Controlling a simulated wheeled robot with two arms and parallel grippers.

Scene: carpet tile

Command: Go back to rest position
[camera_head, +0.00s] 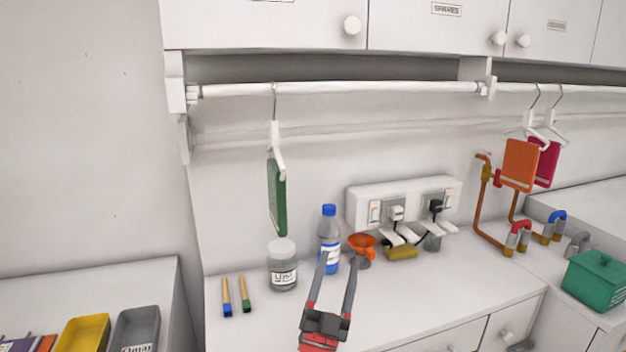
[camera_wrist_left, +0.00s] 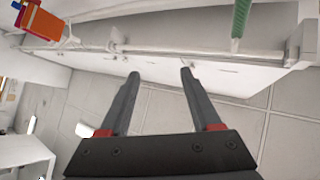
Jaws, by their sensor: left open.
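My left gripper (camera_head: 338,258) is in the lower middle of the head view, with its two dark fingers apart and pointing up the picture. Nothing is between the fingers in the left wrist view (camera_wrist_left: 160,73). In the head view the fingertips overlap the lower part of a blue-capped bottle (camera_head: 329,229) and come close to an orange funnel (camera_head: 362,243); I cannot tell the gap in depth. My right gripper is in neither view.
A rail (camera_head: 400,88) under white cupboards carries a green cloth (camera_head: 277,200) and, at right, an orange cloth (camera_head: 520,165). A lidded jar (camera_head: 283,268), two brushes (camera_head: 236,296), sockets (camera_head: 404,204) and copper pipes (camera_head: 480,215) are along the counter. A green box (camera_head: 596,283) stands right.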

